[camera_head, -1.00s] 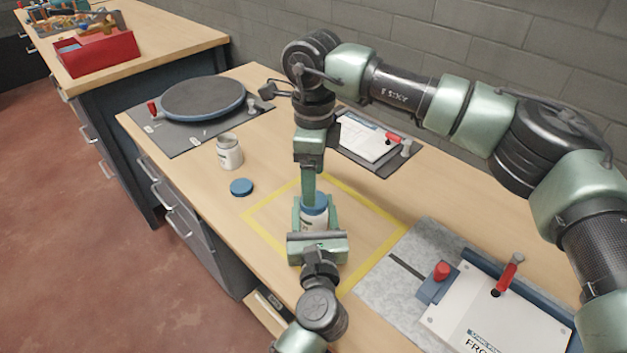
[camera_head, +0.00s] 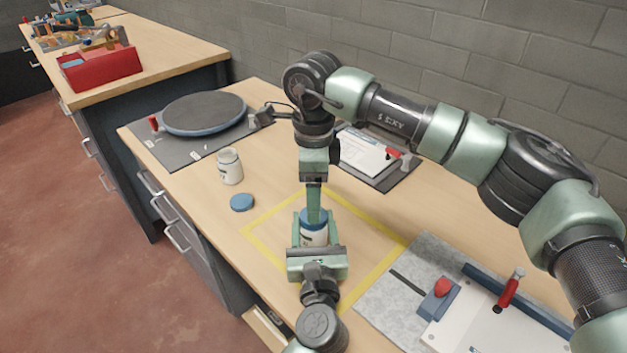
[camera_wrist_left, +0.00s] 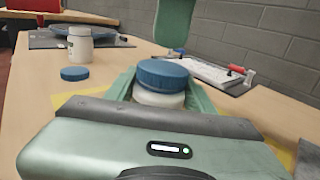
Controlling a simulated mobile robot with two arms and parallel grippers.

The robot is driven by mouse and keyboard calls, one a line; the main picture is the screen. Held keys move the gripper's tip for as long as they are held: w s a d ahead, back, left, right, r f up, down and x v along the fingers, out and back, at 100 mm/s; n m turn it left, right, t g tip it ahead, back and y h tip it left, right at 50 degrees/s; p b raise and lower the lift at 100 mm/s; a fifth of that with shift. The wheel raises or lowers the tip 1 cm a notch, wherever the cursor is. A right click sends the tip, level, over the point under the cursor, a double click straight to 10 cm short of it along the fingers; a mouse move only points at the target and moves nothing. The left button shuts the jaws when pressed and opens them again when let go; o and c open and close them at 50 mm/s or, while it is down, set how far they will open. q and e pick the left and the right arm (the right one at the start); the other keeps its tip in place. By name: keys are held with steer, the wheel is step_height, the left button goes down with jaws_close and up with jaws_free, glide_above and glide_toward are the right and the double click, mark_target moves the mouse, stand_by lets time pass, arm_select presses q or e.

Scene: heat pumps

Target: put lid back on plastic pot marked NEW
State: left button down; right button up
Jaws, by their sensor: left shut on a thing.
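A white pot (camera_head: 314,237) with a label stands inside the yellow outline, between the fingers of my left gripper (camera_head: 317,248). A blue ribbed lid (camera_wrist_left: 164,75) sits on its top. The label is too small to read. My right gripper (camera_head: 314,220) points straight down at this lid; whether its fingers are open or shut on the lid cannot be told. A second white pot (camera_head: 229,168) stands open to the left, also in the left wrist view (camera_wrist_left: 80,46). A loose blue lid (camera_head: 241,202) lies flat on the table near it.
A round dark turntable (camera_head: 204,112) is at the back left. A clipboard with papers (camera_head: 367,155) lies behind my right gripper. A grey board with a red-handled fixture (camera_head: 437,300) is at the right front. A red box (camera_head: 102,68) sits on the far bench.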

steer(key=shift+f, duration=2.05)
steer(key=shift+c, duration=0.3)
steer(key=c, duration=1.4)
steer(key=m, duration=0.3)
steer(key=o, duration=1.5)
steer(key=shift+o, duration=0.2)
